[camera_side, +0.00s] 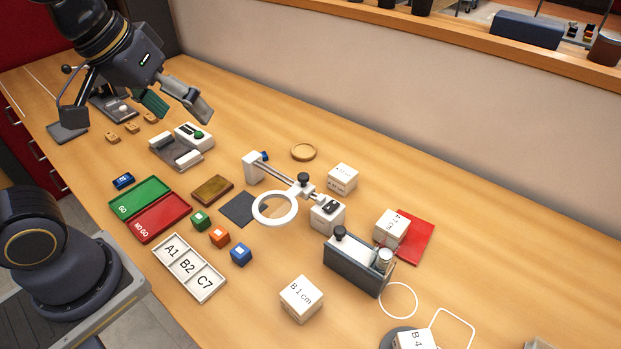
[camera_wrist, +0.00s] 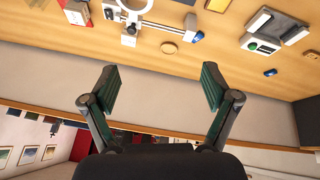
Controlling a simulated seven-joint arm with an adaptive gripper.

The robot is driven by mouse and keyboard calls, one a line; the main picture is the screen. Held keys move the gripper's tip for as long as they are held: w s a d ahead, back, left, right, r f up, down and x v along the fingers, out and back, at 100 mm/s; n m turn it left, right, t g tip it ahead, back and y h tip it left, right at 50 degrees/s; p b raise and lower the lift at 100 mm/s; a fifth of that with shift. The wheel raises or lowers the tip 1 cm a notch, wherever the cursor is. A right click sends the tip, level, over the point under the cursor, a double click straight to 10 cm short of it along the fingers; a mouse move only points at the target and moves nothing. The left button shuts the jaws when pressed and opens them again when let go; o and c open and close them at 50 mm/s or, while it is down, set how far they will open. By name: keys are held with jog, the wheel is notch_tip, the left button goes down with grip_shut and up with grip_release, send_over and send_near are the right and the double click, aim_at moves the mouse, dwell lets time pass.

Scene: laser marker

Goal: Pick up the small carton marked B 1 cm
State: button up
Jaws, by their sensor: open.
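The small carton marked B 1 cm (camera_side: 301,299) is a white box on the wooden table, at the lower middle of the side view. Its label faces up. I cannot make it out in the wrist view. My gripper (camera_side: 174,105) is in the air at the upper left of the side view, far from that carton. In the wrist view my gripper (camera_wrist: 162,88) has its two green-padded fingers spread wide with nothing between them.
Other white cartons stand near: one by the red mat (camera_side: 416,238), one at the back (camera_side: 342,178), one marked B 4 (camera_side: 415,340). A grey device (camera_side: 352,268) and a ring magnifier (camera_side: 275,207) stand behind the B 1 cm carton. A labelled tray (camera_side: 189,267) lies to its left.

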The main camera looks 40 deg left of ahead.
jog(key=w+d+f+g, duration=0.2)
jog(key=w+d, duration=0.2)
jog(key=d, duration=0.3)
jog(key=m+g, duration=0.3)
jog(key=m, duration=0.1)
send_over(301, 294)
notch_tip(301, 294, down, 11)
notch_tip(301, 294, down, 16)
jog(key=c, duration=1.3)
